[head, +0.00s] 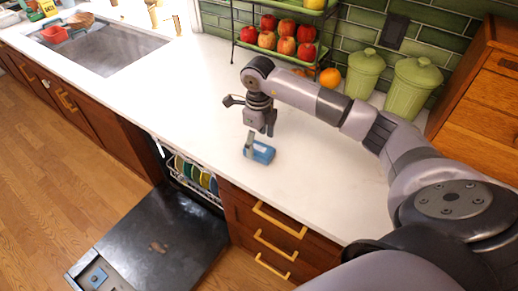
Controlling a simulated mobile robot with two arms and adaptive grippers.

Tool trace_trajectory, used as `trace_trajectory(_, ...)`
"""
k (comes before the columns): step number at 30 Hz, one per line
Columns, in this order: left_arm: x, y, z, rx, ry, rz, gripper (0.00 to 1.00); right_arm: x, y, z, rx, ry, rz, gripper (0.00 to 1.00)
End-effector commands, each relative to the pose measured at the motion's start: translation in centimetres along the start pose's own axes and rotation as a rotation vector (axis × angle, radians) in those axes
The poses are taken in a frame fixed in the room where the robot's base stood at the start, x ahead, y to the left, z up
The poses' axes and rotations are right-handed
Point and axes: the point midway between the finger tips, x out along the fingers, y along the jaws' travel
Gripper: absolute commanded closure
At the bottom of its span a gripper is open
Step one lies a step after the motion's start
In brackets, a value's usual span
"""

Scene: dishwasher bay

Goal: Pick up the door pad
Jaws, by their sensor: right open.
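A small brown pad-like piece (158,247) lies flat on the inner face of the open dishwasher door (180,225); it is too small to tell exactly what it is. A blue block-shaped item with a pale part (260,152) lies on the white counter near its front edge. My right gripper (252,117) is open and empty, above the counter just behind the blue item. It is well away from the brown piece, up and to its right. My left gripper is not in view.
The dishwasher rack (193,180) holds several coloured plates. A sink (105,46) is at the left. A tiered stand with red apples (287,45), an orange (330,77) and two green canisters (411,87) stand at the back. The mid-counter is mostly clear.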

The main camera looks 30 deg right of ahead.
Motion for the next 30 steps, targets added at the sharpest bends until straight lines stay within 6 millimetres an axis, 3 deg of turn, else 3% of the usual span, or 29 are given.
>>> trace_trajectory(3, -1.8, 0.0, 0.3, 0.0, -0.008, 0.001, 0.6, 1.5, -0.1, -0.1, 0.001, 0.005, 0.005, 0.28)
trace_trajectory(8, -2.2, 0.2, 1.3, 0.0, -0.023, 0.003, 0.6, 3.6, -0.2, 0.0, 0.0, 0.002, 0.004, 0.28)
trace_trajectory(16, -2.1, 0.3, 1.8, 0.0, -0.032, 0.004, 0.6, 4.1, -0.2, 0.0, -0.001, 0.001, 0.001, 0.28)
trace_trajectory(30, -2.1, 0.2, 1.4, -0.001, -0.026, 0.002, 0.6, 4.0, -0.2, 0.0, -0.001, 0.0, 0.001, 0.59)
